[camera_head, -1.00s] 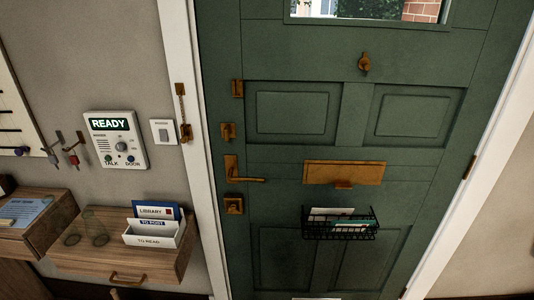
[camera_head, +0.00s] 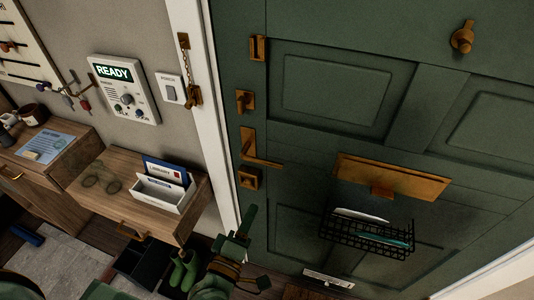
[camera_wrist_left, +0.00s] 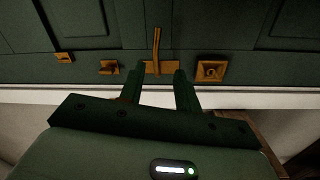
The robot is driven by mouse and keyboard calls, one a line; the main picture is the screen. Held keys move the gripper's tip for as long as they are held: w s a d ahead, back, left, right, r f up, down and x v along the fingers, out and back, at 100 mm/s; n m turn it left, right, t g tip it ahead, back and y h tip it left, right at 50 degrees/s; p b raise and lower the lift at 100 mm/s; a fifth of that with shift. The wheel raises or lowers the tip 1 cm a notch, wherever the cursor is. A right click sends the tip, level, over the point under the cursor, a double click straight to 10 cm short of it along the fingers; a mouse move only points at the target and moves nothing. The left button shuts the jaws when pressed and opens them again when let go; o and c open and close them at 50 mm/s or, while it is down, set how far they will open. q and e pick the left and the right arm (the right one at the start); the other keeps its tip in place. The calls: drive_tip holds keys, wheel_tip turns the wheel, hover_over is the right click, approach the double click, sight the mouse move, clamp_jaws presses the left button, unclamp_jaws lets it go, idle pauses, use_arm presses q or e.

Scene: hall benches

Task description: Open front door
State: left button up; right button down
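The green front door (camera_head: 340,130) appears shut in its white frame. Its brass lever handle (camera_head: 262,162) sits near the left edge, pointing right and roughly level. A square brass lock (camera_head: 249,178) is below it, a brass latch (camera_head: 245,101) above. My left gripper (camera_head: 246,212) is below the handle in the head view, apart from it. In the left wrist view, its two fingers (camera_wrist_left: 157,78) are spread with nothing seen between them. The lever (camera_wrist_left: 156,45) shows beyond the fingertips, in line with the gap. My right gripper is not in view.
A door chain (camera_head: 187,65) hangs on the left frame. A wire basket (camera_head: 368,238) and brass letter plate (camera_head: 392,178) stick out from the door. A wooden shelf (camera_head: 118,190) with a letter holder (camera_head: 165,192) stands left, with green boots (camera_head: 184,270) on the floor.

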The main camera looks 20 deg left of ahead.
sight(267, 161)
use_arm(q)
drive_tip(key=shift+n+y, duration=0.3)
drive_tip(key=shift+n, duration=0.4)
drive_tip(key=w, duration=0.5)
drive_tip(key=w+r, duration=0.1)
drive_tip(key=w, duration=0.9)
drive_tip(key=shift+w+a+r, duration=0.2)
drive_tip(key=shift+w+r, duration=0.05)
drive_tip(key=shift+r, duration=0.1)
drive_tip(key=shift+w, duration=0.4)
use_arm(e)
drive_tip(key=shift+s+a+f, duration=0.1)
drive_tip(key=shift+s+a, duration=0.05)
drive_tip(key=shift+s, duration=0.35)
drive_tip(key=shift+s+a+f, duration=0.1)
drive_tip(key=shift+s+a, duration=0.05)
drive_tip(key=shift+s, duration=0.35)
use_arm(q)
clamp_jaws()
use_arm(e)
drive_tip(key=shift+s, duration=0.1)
